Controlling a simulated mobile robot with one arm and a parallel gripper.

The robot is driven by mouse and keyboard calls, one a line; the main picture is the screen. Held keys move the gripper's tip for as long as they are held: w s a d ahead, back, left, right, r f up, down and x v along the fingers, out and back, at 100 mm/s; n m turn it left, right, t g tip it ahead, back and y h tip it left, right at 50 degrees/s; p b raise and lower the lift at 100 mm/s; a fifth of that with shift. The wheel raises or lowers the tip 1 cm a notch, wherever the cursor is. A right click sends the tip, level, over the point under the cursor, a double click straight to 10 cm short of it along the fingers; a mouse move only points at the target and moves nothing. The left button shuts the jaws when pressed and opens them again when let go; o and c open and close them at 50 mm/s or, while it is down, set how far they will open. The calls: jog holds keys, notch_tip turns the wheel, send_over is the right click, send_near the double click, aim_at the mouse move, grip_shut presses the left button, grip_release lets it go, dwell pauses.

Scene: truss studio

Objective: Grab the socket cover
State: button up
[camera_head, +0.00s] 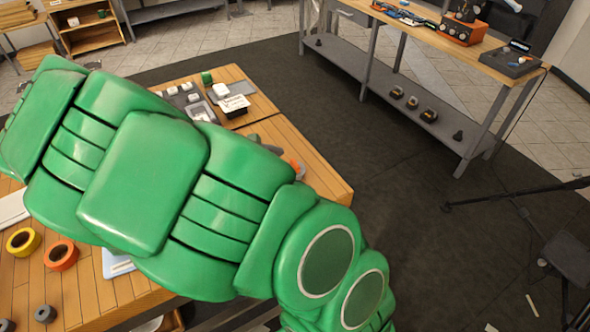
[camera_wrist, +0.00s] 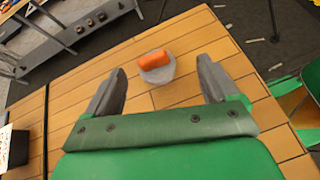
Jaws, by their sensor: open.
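A small object with an orange top and a grey base (camera_wrist: 156,68) lies on the wooden table in the wrist view, beyond and between my fingertips. Part of it shows in the head view (camera_head: 297,170), at the edge of my green arm. I cannot tell whether it is the socket cover. Several white pieces (camera_head: 197,112) lie on a dark tray in the head view; I cannot make out a socket cover among them. My gripper (camera_wrist: 161,82) is open, with nothing between its two grey fingers.
The wooden table (camera_head: 320,165) has bare boards near its right edge. A dark box with a white top (camera_head: 233,105) stands by the tray. Yellow (camera_head: 23,242) and orange (camera_head: 61,255) tape rolls lie at lower left. A workbench (camera_head: 420,35) stands across dark floor.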

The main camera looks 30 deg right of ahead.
aim_at(303, 166)
jog(key=shift+w+d+f+n+h, duration=0.1)
jog(key=shift+w+n+h, duration=0.25)
jog(key=shift+n, duration=0.25)
jog(key=shift+w+f+n+h, duration=0.1)
jog(key=shift+w+n+h, duration=0.1)
jog(key=shift+n+h, duration=0.3)
jog(key=shift+d, duration=0.15)
jog(key=shift+f+x, duration=0.15)
jog(key=shift+x, duration=1.75)
jog(key=shift+f+x, duration=0.15)
jog(key=shift+x, duration=1.75)
jog(key=shift+s, duration=0.1)
jog(key=shift+c, duration=0.2)
jog(key=c, duration=1)
